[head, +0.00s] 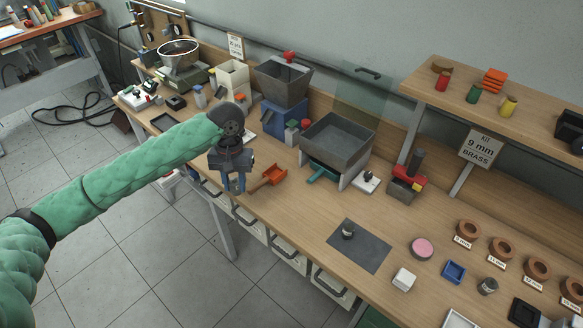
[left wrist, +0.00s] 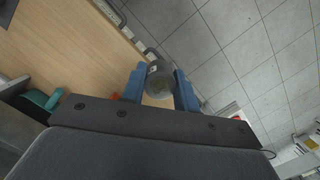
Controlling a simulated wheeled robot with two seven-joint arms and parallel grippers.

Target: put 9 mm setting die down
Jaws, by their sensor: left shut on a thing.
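My left gripper (head: 234,185) points down near the front edge of the bench, just left of an orange scoop. It is shut on a short grey metal cylinder, which I take for the 9 mm setting die (left wrist: 159,80). In the left wrist view the die sits between the blue fingertips, with floor and the bench edge behind it. In the head view the die is mostly hidden by the fingers. I cannot read any marking on it. My right gripper is not in view.
A dark mat (head: 358,246) holds a small metal cylinder (head: 347,230). Brown rings (head: 468,231) with labels stand at the right. Near them are a pink disc (head: 421,248), a blue tray (head: 454,271) and a white block (head: 404,279). A grey hopper (head: 337,140) stands behind the orange scoop (head: 273,175).

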